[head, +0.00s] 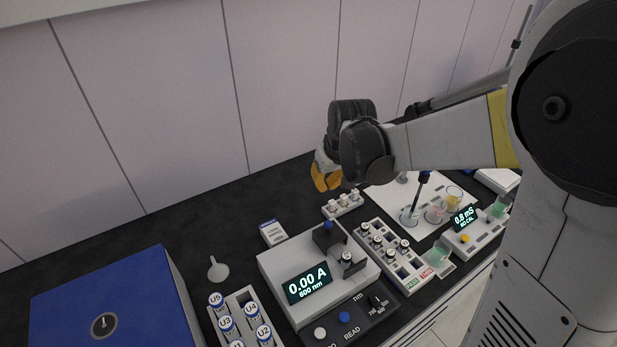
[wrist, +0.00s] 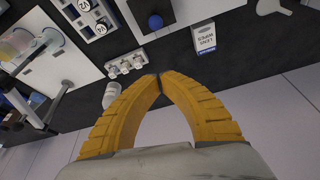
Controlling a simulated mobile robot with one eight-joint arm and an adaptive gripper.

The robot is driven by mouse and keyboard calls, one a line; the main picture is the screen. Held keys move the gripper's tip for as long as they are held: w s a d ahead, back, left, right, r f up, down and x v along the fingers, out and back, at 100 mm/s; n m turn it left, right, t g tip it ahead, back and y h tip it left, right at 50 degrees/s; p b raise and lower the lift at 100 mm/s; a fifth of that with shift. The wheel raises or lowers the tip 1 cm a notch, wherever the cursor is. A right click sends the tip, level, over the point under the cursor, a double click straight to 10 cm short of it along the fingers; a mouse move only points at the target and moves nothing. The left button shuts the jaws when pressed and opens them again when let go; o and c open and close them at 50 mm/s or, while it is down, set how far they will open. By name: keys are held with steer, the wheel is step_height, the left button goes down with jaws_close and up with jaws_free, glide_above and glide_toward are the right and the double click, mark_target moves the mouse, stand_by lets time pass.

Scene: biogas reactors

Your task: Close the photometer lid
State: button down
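The photometer (head: 287,264) is a light box on the dark bench, with a display reading 0.00 A, 600 nm. Its dark lid with a blue knob (head: 328,227) sits toward the back of the top. A capped vial (head: 346,259) shows uncovered in front of the lid. In the wrist view the blue knob (wrist: 155,21) shows at the top edge on a dark patch. My gripper (head: 322,181) is above the bench behind the photometer, apart from it. In the wrist view its yellow fingertips (wrist: 158,78) meet, with nothing visible between them.
A small white rack (head: 342,204) stands below my gripper. A vial rack (head: 393,254) is right of the photometer, and a lens wipes box (head: 272,232) is behind it at left. A funnel (head: 217,270), U-labelled vials and a blue box (head: 115,305) lie further left. The wall is behind.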

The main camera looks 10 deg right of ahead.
mark_target(342, 238)
steer(key=shift+s+d+f+b, duration=0.15)
steer(key=shift+f+b, duration=0.65)
steer(key=shift+f, duration=1.6)
steer(key=shift+s+f+b, duration=0.2)
steer(key=shift+f+b, duration=0.6)
steer(key=shift+f, duration=1.55)
steer(key=shift+s, duration=0.1)
steer(key=s+d, duration=0.1)
steer(key=s, duration=0.4)
steer(key=s+d, duration=0.1)
steer(key=s, duration=0.1)
steer(key=shift+s+d, duration=0.3)
steer(key=shift+s, duration=0.1)
